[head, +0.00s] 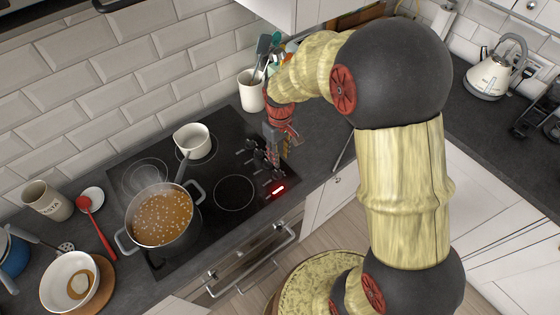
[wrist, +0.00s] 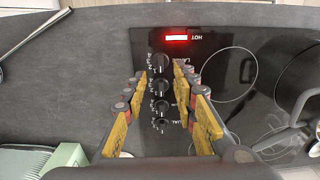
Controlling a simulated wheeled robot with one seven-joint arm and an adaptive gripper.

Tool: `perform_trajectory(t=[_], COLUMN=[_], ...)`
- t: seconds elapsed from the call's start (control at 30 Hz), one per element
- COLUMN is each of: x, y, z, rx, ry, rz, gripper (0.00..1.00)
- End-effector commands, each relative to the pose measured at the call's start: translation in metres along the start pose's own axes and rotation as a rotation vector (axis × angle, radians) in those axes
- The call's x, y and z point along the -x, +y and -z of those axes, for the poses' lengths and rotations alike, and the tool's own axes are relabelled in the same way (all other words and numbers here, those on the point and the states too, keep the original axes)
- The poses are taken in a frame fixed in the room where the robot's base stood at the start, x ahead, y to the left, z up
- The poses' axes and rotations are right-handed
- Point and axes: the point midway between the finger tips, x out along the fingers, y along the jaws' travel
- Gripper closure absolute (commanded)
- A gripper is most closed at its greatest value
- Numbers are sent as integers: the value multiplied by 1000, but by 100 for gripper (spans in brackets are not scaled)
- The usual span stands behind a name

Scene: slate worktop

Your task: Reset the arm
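My gripper (head: 277,158) hangs from my arm over the right end of the black cooktop (head: 215,215), near its row of knobs. In the wrist view my gripper (wrist: 160,72) has its two yellow fingers apart, with nothing between them. Several black knobs (wrist: 160,88) show in the gap, beneath the fingers. The exact height above the knobs is hard to tell. My arm is bent and reaches in from the right.
A pot of brown food (head: 162,215) and a small white saucepan (head: 192,141) stand on the cooktop. A red HOT light (head: 278,190) glows on it. A utensil crock (head: 251,91) stands behind my gripper. A kettle (head: 493,77) stands on the right counter.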

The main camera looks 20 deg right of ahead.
Motion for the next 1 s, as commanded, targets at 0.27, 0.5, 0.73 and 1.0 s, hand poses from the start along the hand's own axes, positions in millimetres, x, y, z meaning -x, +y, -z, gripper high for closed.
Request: perform_trajectory(t=[0.27,0.5,0.73,1.0], x=[6,6,6,19], y=[0,0,0,-20], z=[0,0,-1,-56], rx=[0,0,-25,-170], ry=[-1,-1,-5,-64], rz=[0,0,2,17], gripper=[72,72,72,72])
